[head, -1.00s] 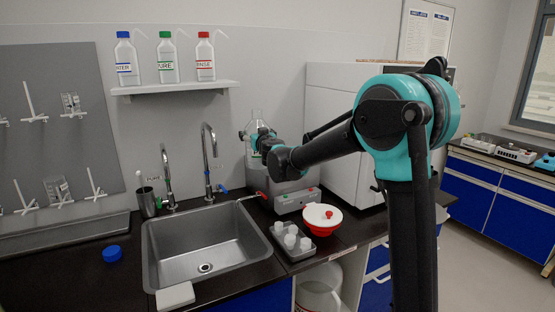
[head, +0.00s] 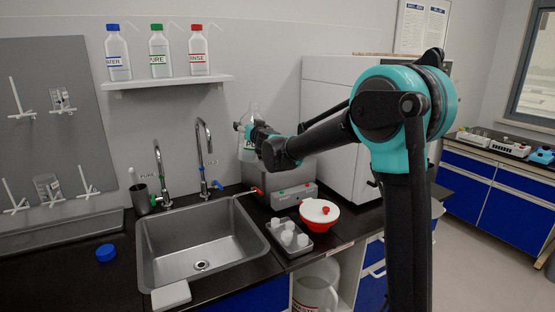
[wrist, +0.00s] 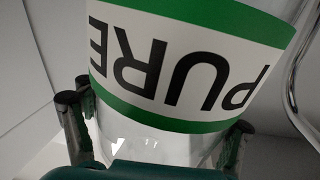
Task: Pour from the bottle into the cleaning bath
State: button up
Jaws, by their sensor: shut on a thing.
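The bottle, clear with a green-banded label reading PURE, fills much of the wrist view (wrist: 185,65). In the head view the bottle (head: 252,112) is partly hidden behind my gripper (head: 249,131). My gripper is shut on the bottle, with fingers on both sides of it in the wrist view. The bottle looks close to upright in the head view, above or behind the left part of the bath; I cannot tell its exact depth. The cleaning bath (head: 294,195) is a grey box with red and green controls, right of the sink.
The sink (head: 200,265) with two taps is left of the bath. A white cabinet (head: 330,85) rises behind right. Several bottles stand on the wall shelf (head: 165,82).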

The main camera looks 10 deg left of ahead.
jog(key=shift+w+d+f+m+g, duration=0.15)
jog(key=shift+f+m+g, duration=0.15)
jog(key=shift+f+m, duration=0.85)
jog(key=shift+w+d+f+m+g, duration=0.15)
jog(key=shift+f+m+g, duration=0.15)
jog(key=shift+f+m, duration=0.8)
jog(key=shift+s+a+f+m, duration=0.15)
jog(key=shift+f+m, duration=0.2)
jog(key=shift+m, duration=0.3)
jog(key=shift+s+a+f+m, duration=0.15)
jog(key=shift+f+m, duration=0.2)
jog(key=shift+m, duration=0.25)
jog(key=shift+s+a+f+m+g+y+p, duration=0.15)
jog(key=shift+a+f+m+g+y+p, duration=0.15)
jog(key=shift+f+m+p, duration=0.25)
jog(key=shift+s+a+r+m+p, duration=0.15)
jog(key=shift+r+m+p, duration=0.25)
jog(key=shift+r+m, duration=0.3)
jog(key=shift+s+a+f+m+g+y, duration=0.15)
jog(key=shift+m+g+y, duration=0.2)
jog(key=shift+m, duration=0.3)
jog(key=shift+w+d+m+g+p, duration=0.3)
jog(key=shift+d+m+p, duration=0.1)
jog(key=shift+m, duration=0.4)
dwell(0.4)
jog(key=shift+m+y, duration=0.25)
jog(key=shift+m, duration=0.35)
dwell(0.8)
